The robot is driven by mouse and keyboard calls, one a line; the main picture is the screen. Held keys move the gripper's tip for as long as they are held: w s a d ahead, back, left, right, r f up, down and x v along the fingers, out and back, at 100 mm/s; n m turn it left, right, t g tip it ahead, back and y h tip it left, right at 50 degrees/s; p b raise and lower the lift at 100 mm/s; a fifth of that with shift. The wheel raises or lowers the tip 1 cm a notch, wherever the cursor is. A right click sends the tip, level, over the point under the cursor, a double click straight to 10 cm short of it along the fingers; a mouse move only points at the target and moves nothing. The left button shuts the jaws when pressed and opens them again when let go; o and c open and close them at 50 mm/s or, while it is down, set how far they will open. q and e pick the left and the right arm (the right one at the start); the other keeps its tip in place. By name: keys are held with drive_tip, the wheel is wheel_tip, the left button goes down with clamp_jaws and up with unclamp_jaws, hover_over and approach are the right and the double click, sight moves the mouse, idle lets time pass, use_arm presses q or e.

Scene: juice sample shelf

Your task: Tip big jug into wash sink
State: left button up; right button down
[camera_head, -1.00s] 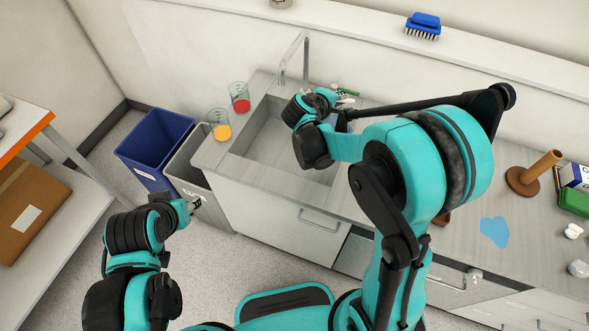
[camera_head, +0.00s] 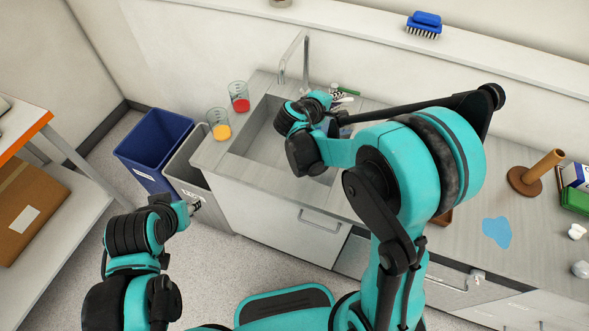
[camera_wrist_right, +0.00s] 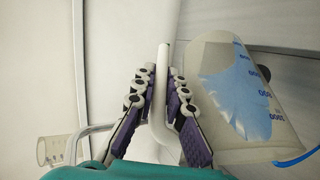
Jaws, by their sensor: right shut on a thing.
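The big jug (camera_wrist_right: 240,100) is clear, with blue liquid and dark blue marks, on the right of the right wrist view. My right gripper (camera_wrist_right: 162,85) is shut on its pale handle (camera_wrist_right: 160,105), one finger on each side. In the head view my right gripper and wrist are over the right part of the wash sink (camera_head: 258,142), and my arm hides most of the jug. I cannot tell how far the jug is tilted. The left gripper (camera_head: 195,206) is low, in front of the grey bin, away from the jug; its fingers are too small to read.
A tap (camera_head: 305,60) stands behind the sink. Beakers with red (camera_head: 240,104) and orange (camera_head: 222,131) liquid stand on the sink's left edge. A blue bin (camera_head: 150,150) and a grey bin (camera_head: 195,178) stand left. A wooden stand (camera_head: 525,181) and blue puddle (camera_head: 497,232) are right.

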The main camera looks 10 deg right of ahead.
drive_tip(key=shift+a, duration=0.2)
idle(0.3)
drive_tip(key=shift+n+t+h, duration=0.3)
drive_tip(key=shift+t+h, duration=0.1)
drive_tip(key=shift+h, duration=0.5)
drive_tip(key=shift+s+a+f+b, duration=0.25)
drive_tip(key=shift+a+f+b, duration=0.5)
drive_tip(key=shift+b, duration=0.6)
drive_tip(key=shift+s+a+f+b, duration=0.25)
drive_tip(key=shift+a+f+b, duration=0.5)
drive_tip(key=shift+b, duration=0.6)
drive_tip(key=shift+s+a+f+t+h+b, duration=0.25)
drive_tip(key=shift+a+f+b, duration=0.45)
drive_tip(key=shift+b, duration=0.7)
